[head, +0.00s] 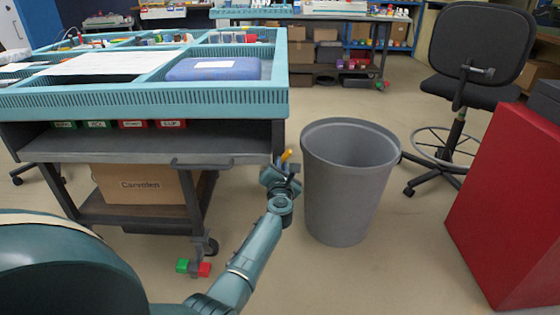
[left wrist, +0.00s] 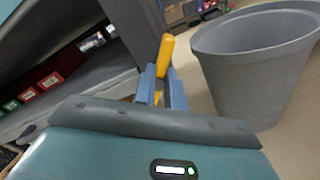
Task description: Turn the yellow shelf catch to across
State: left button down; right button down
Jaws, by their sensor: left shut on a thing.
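The yellow shelf catch (head: 286,156) is at the right front corner of the workbench's open shelf (head: 130,148). In the left wrist view the yellow catch (left wrist: 165,55) stands up tilted, its rounded end above the fingers. My left gripper (head: 281,169) is at the catch, and in the left wrist view its two blue fingers (left wrist: 160,88) are shut on it. The lower part of the catch is partly hidden between the fingers. My right gripper is not in view.
A grey bin (head: 345,190) stands close to the right of my left gripper. A red cabinet (head: 510,205) and a black chair (head: 470,60) are further right. Coloured socket boxes (head: 130,124) sit on the shelf. A cardboard box (head: 140,184) is below.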

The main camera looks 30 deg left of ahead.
pick_arm(q)
jog(key=shift+w+d+f+m+p, duration=0.1)
jog(key=shift+m+p, duration=0.5)
jog(key=shift+m, duration=1.1)
jog(key=shift+w+d+f+m+p, duration=0.15)
jog(key=shift+m+p, duration=0.4)
jog(key=shift+m, duration=1.15)
jog(key=shift+s+a+f+m+p, duration=0.1)
jog(key=shift+m+p, duration=0.5)
jog(key=shift+m, duration=1.1)
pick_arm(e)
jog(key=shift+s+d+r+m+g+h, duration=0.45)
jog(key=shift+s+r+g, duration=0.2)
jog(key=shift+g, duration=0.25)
pick_arm(q)
jog(key=c, duration=1.5)
grip_release()
jog(key=shift+f, duration=0.1)
jog(key=shift+o, duration=0.2)
jog(key=shift+d, duration=0.1)
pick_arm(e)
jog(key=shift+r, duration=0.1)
